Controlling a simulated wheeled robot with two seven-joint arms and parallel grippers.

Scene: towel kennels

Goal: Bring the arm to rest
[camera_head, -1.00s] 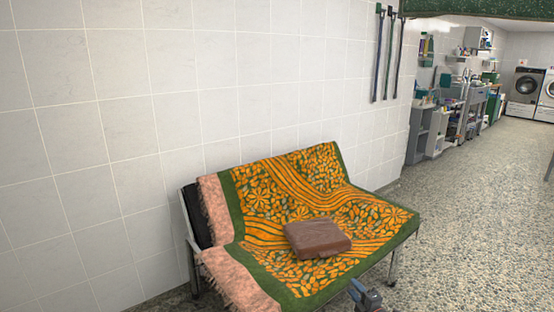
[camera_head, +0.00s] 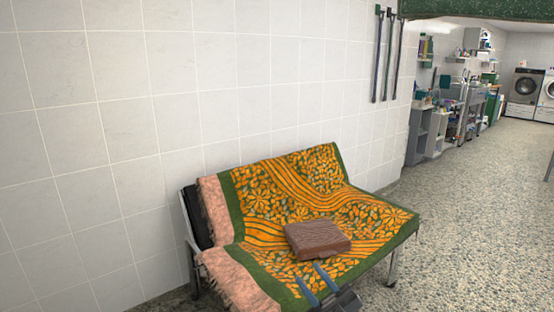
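My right gripper (camera_head: 312,279) comes in at the bottom edge of the head view. Its two blue-grey fingers point up and left, apart, with nothing between them. It shows in front of the bench's front edge, below a folded brown towel (camera_head: 317,238). The towel lies flat on the seat of a bench covered by an orange and green patterned blanket (camera_head: 270,205). A gap shows between the fingertips and the towel in the picture. Most of my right arm is out of frame. My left gripper is not in view.
The bench's metal leg (camera_head: 393,268) stands on a pebbled floor (camera_head: 460,230), clear to the right. A tiled wall (camera_head: 120,100) runs behind the bench, with tools hanging (camera_head: 387,55). Shelves, a sink area and washing machines (camera_head: 524,88) stand far right.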

